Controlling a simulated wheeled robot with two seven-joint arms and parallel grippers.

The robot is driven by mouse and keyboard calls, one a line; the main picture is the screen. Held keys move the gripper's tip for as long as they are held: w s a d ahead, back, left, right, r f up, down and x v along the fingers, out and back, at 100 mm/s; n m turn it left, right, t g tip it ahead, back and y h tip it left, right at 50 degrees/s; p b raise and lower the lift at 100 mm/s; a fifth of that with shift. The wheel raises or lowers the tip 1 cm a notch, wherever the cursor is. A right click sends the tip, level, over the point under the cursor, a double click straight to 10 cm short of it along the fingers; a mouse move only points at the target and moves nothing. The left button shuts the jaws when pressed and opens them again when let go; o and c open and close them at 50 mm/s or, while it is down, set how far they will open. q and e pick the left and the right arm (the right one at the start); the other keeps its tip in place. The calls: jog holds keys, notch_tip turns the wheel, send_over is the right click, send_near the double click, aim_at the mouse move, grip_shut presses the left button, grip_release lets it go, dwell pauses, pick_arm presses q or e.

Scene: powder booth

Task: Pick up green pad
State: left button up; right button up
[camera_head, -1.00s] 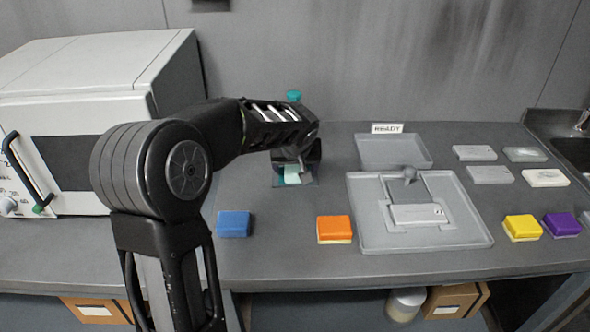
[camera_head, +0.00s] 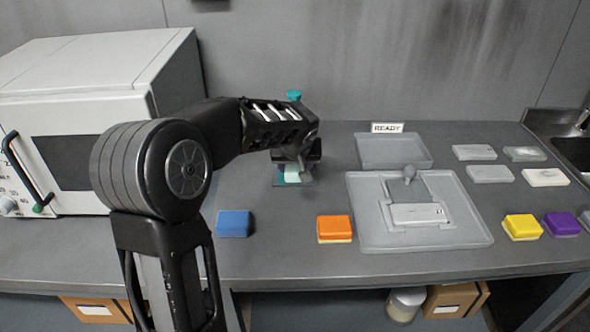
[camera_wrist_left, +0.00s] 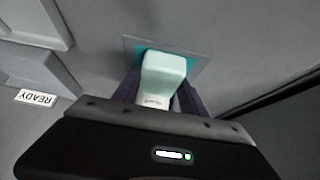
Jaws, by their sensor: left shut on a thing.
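The green pad (camera_head: 292,174) is pale mint green and sits low under my left gripper at the back middle of the counter. In the left wrist view the pad (camera_wrist_left: 164,70) stands between the two dark fingers, over a grey mat with teal patches (camera_wrist_left: 198,50). My left gripper (camera_head: 297,163) points down and is shut on the pad. Its fingers hide part of the pad's sides. I cannot tell whether the pad touches the mat. My right gripper is in neither view.
A blue pad (camera_head: 234,223) and an orange pad (camera_head: 334,229) lie nearer the front edge. A grey tray (camera_head: 470,236) with a fixture is to the right, with yellow (camera_head: 522,227) and purple (camera_head: 561,224) pads beyond. A white oven (camera_head: 95,110) stands at left.

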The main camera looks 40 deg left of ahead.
aim_at(295, 167)
pick_arm(q)
jog(key=c, duration=0.4)
jog(key=shift+s+d+r+b, duration=0.1)
jog(key=shift+s+r+b, duration=0.05)
jog(key=shift+r+b, duration=0.25)
notch_tip(295, 167, up, 6)
jog(key=shift+f, duration=0.1)
jog(key=s+d+b, duration=0.1)
jog(key=s+d, duration=0.3)
jog(key=s, duration=0.1)
jog(key=s+d+b, duration=0.2)
jog(key=s+d, duration=0.2)
jog(key=s, duration=0.1)
jog(key=s+d+b, duration=0.1)
jog(key=s+d, duration=0.3)
jog(key=s, duration=0.1)
jog(key=shift+s+r+b, duration=0.2)
jog(key=shift+s+b, duration=0.15)
jog(key=shift+b, duration=0.05)
jog(key=o, duration=1)
jog(key=shift+a, duration=0.1)
jog(key=c, duration=0.7)
